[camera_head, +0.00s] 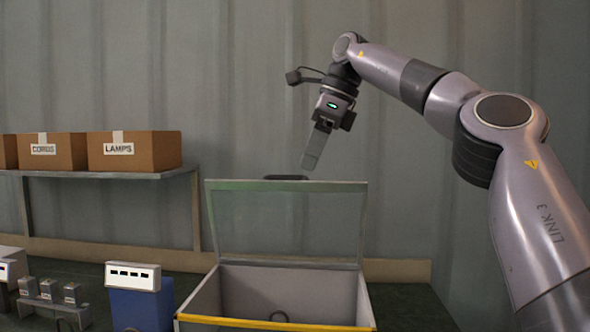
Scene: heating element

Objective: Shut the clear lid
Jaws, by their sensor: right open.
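The clear lid (285,222) stands raised, close to upright, at the back of an open box (203,301). The lid has a pale frame, and a dark handle (286,178) shows at its top edge. The box has grey walls and a yellow front edge, and a dark ring-shaped thing (279,316) shows inside it. My right gripper (309,163) is open and empty, pointing down just above the lid's top edge, slightly right of the handle. It appears apart from the lid. My left gripper is not in view.
A blue device with a white top (140,299) stands left of the box. Small grey units (49,291) stand farther left. A shelf (150,175) at the left carries cardboard boxes (134,151), one marked LAMPS. A corrugated wall closes the back. Dark green surface right of the box is clear.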

